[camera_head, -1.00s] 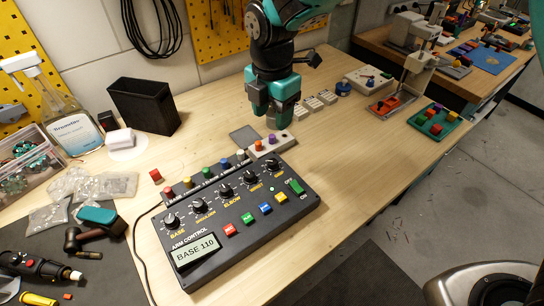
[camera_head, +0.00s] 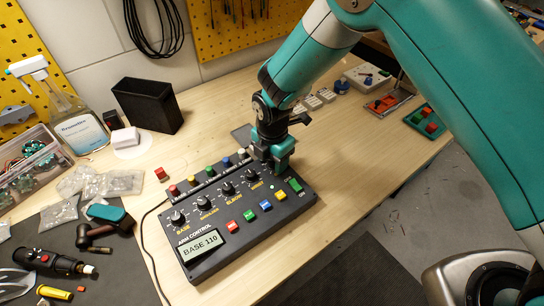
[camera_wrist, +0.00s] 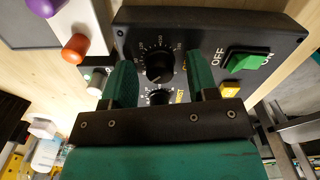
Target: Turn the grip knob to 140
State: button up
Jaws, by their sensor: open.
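The dark control box (camera_head: 222,250) lies on the bench, and its display (camera_head: 201,247) reads BASE 110. A row of black dial knobs runs along it: base (camera_head: 178,218), shoulder (camera_head: 204,202), elbow (camera_head: 228,188) and wrist (camera_head: 252,175). My gripper (camera_head: 276,164) is over the right end of this row and hides the grip knob in the head view. In the wrist view the grip knob (camera_wrist: 157,70) shows with its numbered scale, between the two spread green fingers of my gripper (camera_wrist: 162,78). No finger visibly touches it; the height gap cannot be told.
A green OFF/ON switch (camera_head: 295,186) and a yellow button (camera_head: 280,195) sit close beside my gripper. A block with orange (camera_wrist: 75,47) and purple knobs is nearby.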

jog(key=c, duration=0.9)
jog(key=shift+c, duration=0.2)
